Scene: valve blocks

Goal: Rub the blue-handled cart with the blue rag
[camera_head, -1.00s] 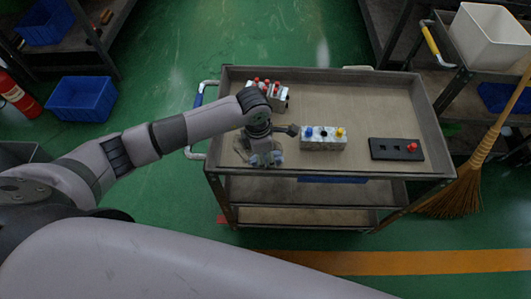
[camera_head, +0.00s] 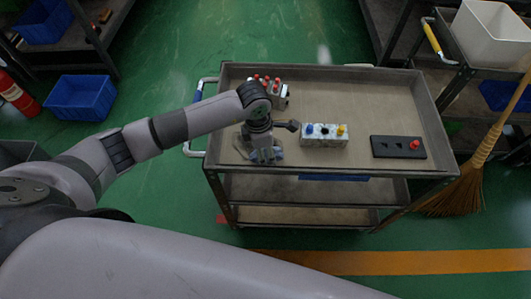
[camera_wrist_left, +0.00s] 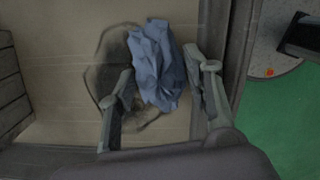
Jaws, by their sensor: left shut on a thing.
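The cart (camera_head: 375,88) is a grey, tiered trolley with a blue grip on its handle (camera_head: 197,97) at the left. My left gripper (camera_head: 262,157) is low over the near left part of its top. In the left wrist view, the left gripper (camera_wrist_left: 165,95) is shut on the crumpled blue rag (camera_wrist_left: 157,62), which bunches between and beyond the fingers. The rag lies against or just above the tray surface; I cannot tell which. A dark, ring-like stain (camera_wrist_left: 112,62) shows on the surface around and beside the rag. My right gripper is not in view.
The far right of the top is clear. A broom (camera_head: 462,190) leans at the right.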

